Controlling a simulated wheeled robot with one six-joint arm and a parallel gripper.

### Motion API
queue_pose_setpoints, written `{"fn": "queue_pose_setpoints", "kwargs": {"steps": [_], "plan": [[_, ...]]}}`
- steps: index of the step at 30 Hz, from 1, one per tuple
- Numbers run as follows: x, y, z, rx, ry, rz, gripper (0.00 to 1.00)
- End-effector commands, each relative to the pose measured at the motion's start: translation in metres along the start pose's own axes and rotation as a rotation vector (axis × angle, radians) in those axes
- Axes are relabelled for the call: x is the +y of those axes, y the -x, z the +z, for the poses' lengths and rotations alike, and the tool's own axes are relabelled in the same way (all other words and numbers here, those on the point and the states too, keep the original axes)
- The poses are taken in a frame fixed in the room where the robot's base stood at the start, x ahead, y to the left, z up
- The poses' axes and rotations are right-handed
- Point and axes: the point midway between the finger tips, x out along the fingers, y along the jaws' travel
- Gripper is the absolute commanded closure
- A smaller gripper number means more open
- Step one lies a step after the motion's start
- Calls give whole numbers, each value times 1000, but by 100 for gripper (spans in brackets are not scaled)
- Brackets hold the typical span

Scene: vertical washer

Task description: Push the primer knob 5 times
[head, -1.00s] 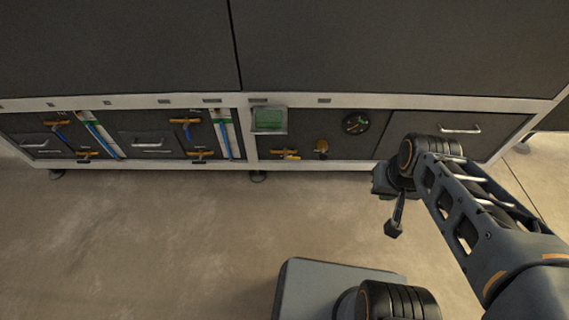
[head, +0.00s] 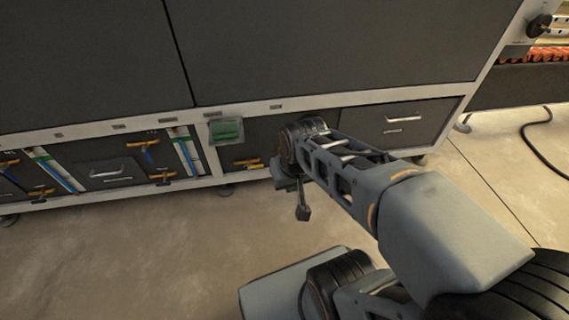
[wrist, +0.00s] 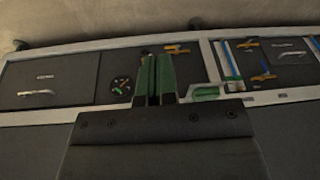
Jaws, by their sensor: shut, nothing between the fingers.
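My gripper (wrist: 157,60) shows in the wrist view as two green-sided fingers, shut together and empty, reaching toward the washer's lower panel. A small bit of orange-brown (wrist: 145,54) shows at the left of the fingertips. It may be the primer knob, which is mostly hidden behind the fingers; I cannot tell if they touch. In the head view my arm covers the part of the panel where the knob was, and the fingers cannot be made out.
A round gauge (wrist: 121,86) is left of the fingers in the wrist view. A yellow valve handle (wrist: 177,49) and a green display (wrist: 207,93) are on the right. In the head view, the display (head: 226,131) is left of my arm. The floor (head: 150,255) in front is clear.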

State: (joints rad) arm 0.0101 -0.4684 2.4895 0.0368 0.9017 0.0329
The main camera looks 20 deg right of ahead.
Motion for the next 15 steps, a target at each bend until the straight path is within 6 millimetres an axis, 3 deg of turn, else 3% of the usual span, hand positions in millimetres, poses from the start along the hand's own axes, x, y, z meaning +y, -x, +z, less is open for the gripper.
{"fn": "queue_pose_setpoints", "kwargs": {"steps": [5,11,15], "plan": [[-17,-27,-18,-139,-385,-128,100],[-36,-87,-68,-458,-1218,-320,100],[-33,-142,-112,-741,-1852,-412,100]]}}
